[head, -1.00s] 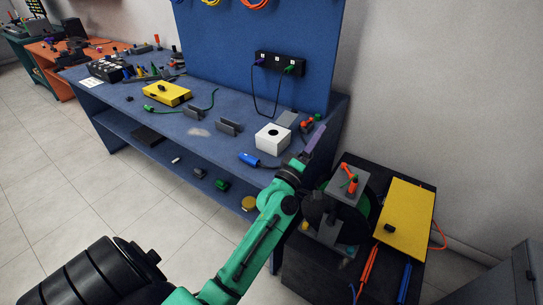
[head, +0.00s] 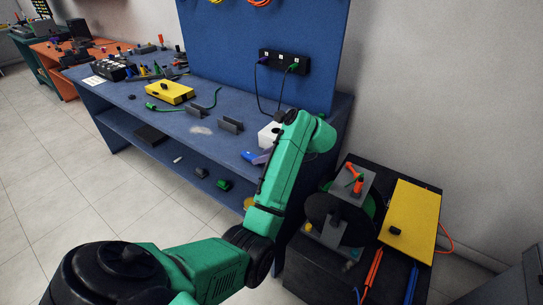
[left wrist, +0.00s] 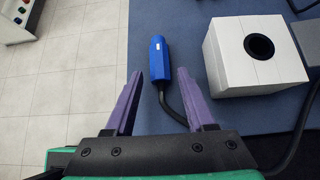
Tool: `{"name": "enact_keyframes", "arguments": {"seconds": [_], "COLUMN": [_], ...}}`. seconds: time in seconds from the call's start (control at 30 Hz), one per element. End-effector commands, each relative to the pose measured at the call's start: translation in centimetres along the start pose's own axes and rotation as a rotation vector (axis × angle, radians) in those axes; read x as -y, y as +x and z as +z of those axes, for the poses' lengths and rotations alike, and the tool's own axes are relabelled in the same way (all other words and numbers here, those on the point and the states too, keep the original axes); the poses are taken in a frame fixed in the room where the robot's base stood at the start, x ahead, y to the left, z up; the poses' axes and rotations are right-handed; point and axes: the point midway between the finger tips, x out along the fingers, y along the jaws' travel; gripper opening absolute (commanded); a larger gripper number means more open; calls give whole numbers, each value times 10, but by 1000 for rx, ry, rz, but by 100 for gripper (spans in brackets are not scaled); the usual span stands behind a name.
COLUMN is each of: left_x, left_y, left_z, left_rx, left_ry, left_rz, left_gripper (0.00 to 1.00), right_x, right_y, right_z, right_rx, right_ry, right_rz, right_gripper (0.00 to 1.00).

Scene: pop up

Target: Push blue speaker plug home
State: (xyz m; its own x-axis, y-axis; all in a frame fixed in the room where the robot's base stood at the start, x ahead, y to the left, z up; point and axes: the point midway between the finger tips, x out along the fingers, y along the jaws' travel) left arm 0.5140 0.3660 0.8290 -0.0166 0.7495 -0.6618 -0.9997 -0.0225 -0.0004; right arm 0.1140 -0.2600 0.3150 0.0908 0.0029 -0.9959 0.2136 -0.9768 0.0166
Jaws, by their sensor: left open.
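The blue speaker plug (left wrist: 158,56) lies on the blue workbench, with a black cable running from its near end. In the head view a bit of the plug (head: 249,155) shows beside my left gripper. A white box (left wrist: 230,62) with a round black socket (left wrist: 259,46) in its top stands just right of the plug. In the head view my arm partly hides the box (head: 266,133). My left gripper (left wrist: 160,73) is open, its purple fingers to either side of the plug's near part and cable, with gaps on both sides. My right gripper is not in view.
Grey brackets (head: 230,125) and a yellow box (head: 169,93) stand further left on the bench (head: 160,118). A black socket strip (head: 284,62) with two cables hangs on the back panel. A black cart (head: 300,265) with a yellow panel (head: 409,220) stands at right.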

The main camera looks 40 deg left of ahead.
Motion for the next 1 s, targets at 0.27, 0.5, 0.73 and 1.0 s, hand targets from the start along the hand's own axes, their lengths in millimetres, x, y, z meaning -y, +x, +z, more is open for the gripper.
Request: {"name": "enact_keyframes", "arguments": {"seconds": [0.27,0.5,0.73,1.0], "left_x": [0,0,0,0], "left_y": [32,31,14,-3], "left_z": [0,1,21,39], "left_rx": [1,2,1,1], "left_ry": [0,1,-1,2], "left_rz": [0,0,-2,-1], "left_gripper": [36,0,0,0], "right_x": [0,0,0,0], "right_y": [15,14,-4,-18], "right_z": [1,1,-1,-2], "right_rx": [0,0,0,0], "right_ry": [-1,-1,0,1], "right_rz": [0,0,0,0], "right_gripper": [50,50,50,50]}}
